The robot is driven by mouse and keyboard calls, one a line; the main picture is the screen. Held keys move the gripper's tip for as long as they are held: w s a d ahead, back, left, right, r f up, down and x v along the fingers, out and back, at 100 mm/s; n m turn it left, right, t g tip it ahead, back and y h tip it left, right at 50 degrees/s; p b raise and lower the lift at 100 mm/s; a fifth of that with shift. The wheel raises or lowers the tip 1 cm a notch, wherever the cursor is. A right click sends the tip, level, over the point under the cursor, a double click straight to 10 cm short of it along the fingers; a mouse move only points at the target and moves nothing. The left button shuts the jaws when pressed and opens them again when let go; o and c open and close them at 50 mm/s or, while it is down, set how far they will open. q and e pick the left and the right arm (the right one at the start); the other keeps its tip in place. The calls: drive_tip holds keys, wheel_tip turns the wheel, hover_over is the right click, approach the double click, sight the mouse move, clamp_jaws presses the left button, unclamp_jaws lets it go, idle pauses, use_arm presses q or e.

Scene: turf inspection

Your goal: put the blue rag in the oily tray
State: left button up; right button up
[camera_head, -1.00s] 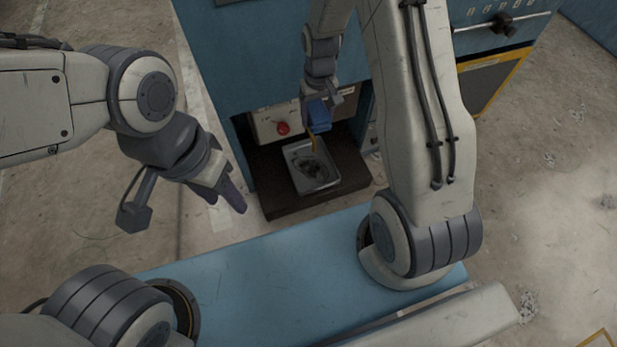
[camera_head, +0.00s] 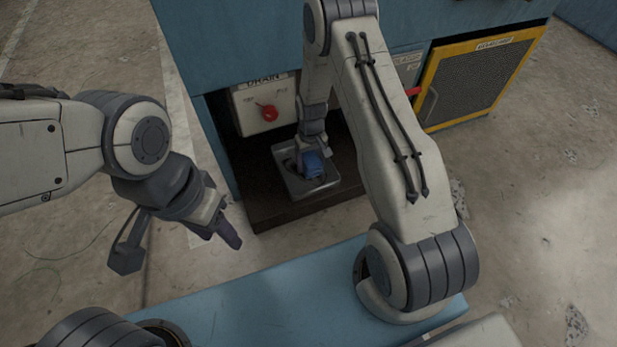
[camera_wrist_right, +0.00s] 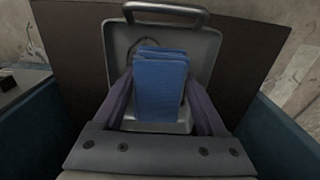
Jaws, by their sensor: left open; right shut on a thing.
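The blue rag (camera_head: 313,165) is folded and held between the fingers of my right gripper (camera_head: 310,158). In the right wrist view the rag (camera_wrist_right: 160,86) sits between both fingers of the right gripper (camera_wrist_right: 160,100), over the tray. The oily tray (camera_head: 333,184) is a grey metal tray; its rim and handle show in the right wrist view (camera_wrist_right: 112,45). The rag is inside the tray's outline; I cannot tell whether it touches the bottom. Dark oil shows partly behind the rag. My left gripper (camera_head: 228,232) is open and empty, left of the tray.
The tray stands on a dark shelf (camera_head: 270,209) in an opening of a blue cabinet (camera_head: 225,60). A panel with a red knob (camera_head: 267,112) is behind the tray. A yellow-framed grille (camera_head: 480,85) is at the right. Bare concrete floor lies at the left.

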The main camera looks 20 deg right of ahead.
wheel_tip(320, 180, down, 7)
drive_tip(key=b, duration=0.3)
drive_tip(key=shift+r+b, duration=0.15)
drive_tip(key=shift+b, duration=0.15)
drive_tip(key=shift+r, duration=0.15)
drive_tip(key=shift+f, duration=0.2)
drive_tip(key=o, duration=1.1)
drive_tip(key=shift+r, duration=0.1)
